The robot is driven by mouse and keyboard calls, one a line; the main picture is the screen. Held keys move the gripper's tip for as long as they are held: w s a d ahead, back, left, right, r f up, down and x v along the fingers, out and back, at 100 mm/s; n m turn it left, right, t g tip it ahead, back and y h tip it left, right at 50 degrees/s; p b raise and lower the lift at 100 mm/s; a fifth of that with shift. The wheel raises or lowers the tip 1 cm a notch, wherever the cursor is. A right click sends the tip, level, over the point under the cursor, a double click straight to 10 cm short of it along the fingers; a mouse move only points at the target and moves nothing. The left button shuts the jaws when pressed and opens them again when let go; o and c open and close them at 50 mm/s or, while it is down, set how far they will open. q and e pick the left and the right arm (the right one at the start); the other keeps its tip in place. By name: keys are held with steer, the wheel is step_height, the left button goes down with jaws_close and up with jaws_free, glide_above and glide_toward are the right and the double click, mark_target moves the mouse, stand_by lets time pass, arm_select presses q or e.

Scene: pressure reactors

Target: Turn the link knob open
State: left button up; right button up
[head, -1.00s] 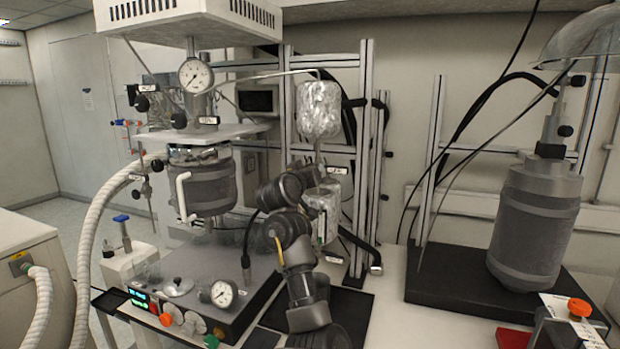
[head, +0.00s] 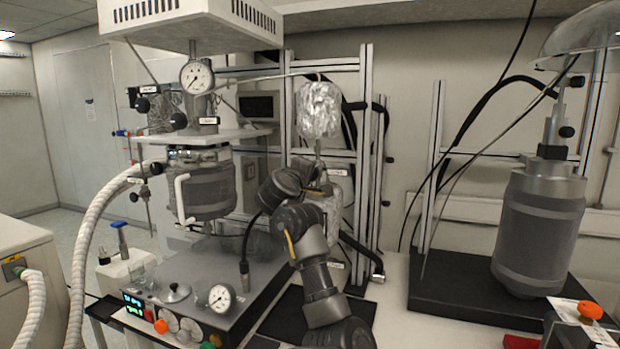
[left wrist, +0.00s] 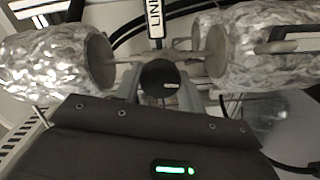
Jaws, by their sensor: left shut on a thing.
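The link knob (left wrist: 160,76) is a small round black knob in the left wrist view, on the thin pipe between two foil-wrapped vessels. A white label reading LINK (left wrist: 155,18) stands just above it there. My left gripper (left wrist: 160,88) has a grey finger on each side of the knob and is shut on it. In the head view my left gripper (head: 320,187) reaches the pipe between the upper foil vessel (head: 318,110) and the lower foil vessel (head: 347,192). The knob is hidden behind my gripper there. My right gripper is not in view.
An aluminium frame (head: 366,130) stands behind the foil vessels. Left of my arm is a reactor (head: 200,192) above a grey control box (head: 190,290) with a gauge. A second grey reactor (head: 538,230) stands on a black base at right.

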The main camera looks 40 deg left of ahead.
arm_select(q)
steer(key=shift+n, duration=0.8)
steer(key=o, duration=1)
steer(key=shift+c, duration=0.2)
steer(key=shift+s, duration=0.1)
steer(key=p+v, duration=0.3)
steer(key=v, duration=0.7)
steer(key=shift+s, duration=0.3)
